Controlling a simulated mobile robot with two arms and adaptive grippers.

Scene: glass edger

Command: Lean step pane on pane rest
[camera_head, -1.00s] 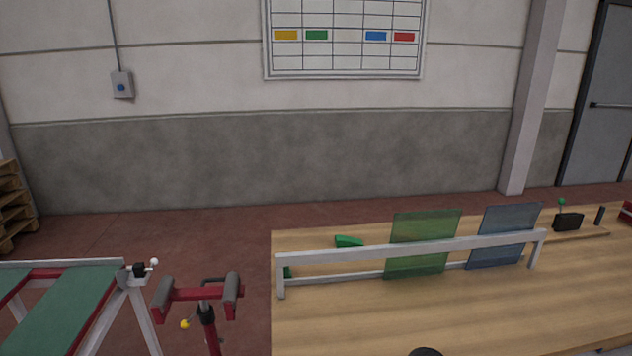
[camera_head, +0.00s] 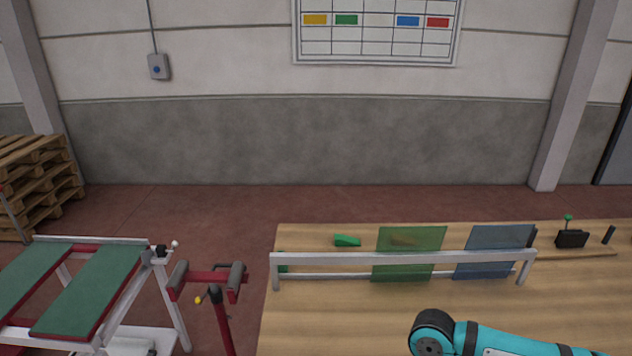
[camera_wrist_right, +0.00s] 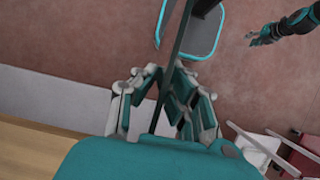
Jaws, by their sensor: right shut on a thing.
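The pane rest (camera_head: 340,260) is a low white rail frame on the wooden bench. A green see-through pane (camera_head: 412,240) and a blue see-through pane (camera_head: 492,237) lean on it; its left part holds no pane. In the right wrist view my right gripper (camera_wrist_right: 166,78) is shut on a thin dark pane (camera_wrist_right: 180,38), seen edge-on, likely the step pane. The held pane is outside the head view, where my teal right arm shows at the bottom. My left gripper (camera_wrist_right: 262,38) appears small in the right wrist view, its fingers too small to read.
The wooden bench (camera_head: 330,325) is clear in front of the rest. A small green block (camera_head: 347,240) lies behind it, and a black box (camera_head: 571,239) stands at the right. Left of the bench are a red roller stand (camera_head: 222,310) and a rack with green tops (camera_head: 92,290).

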